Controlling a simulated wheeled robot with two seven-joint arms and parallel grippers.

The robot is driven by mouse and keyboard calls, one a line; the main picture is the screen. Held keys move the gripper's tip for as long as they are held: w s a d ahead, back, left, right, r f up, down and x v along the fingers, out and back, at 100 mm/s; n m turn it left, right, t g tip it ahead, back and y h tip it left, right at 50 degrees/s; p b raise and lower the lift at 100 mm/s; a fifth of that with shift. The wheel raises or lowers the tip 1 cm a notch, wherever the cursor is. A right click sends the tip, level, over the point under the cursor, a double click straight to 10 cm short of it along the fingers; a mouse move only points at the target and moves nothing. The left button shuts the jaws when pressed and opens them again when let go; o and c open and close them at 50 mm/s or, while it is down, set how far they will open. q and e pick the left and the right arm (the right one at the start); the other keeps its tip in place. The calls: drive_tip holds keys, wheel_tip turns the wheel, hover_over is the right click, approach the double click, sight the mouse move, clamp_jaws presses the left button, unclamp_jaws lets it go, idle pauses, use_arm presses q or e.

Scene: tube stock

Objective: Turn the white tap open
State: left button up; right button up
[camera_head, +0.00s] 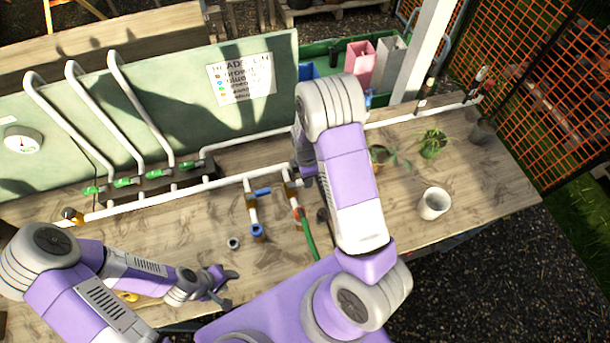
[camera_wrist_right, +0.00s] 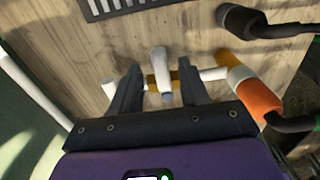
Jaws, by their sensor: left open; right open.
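The white tap handle (camera_wrist_right: 162,75) shows in the right wrist view, pointing toward me from a brass valve body (camera_wrist_right: 186,84) on a white pipe. My right gripper (camera_wrist_right: 161,75) is open, one dark finger on each side of the handle. I cannot tell whether either finger touches it. My left gripper (camera_head: 224,286) is open and empty over the front of the bench, away from the tap.
A blue-handled tap (camera_head: 263,191) stands just left on the same white pipe. Several green-handled valves (camera_head: 126,182) are at the back left. A white pot (camera_head: 433,203) and plants (camera_head: 432,144) are at the right. A sign board (camera_head: 180,100) rises behind the bench.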

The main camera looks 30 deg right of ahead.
drive_tip(key=shift+s+f, duration=0.15)
drive_tip(key=shift+f, duration=0.35)
drive_tip(key=shift+c, duration=0.2)
clamp_jaws()
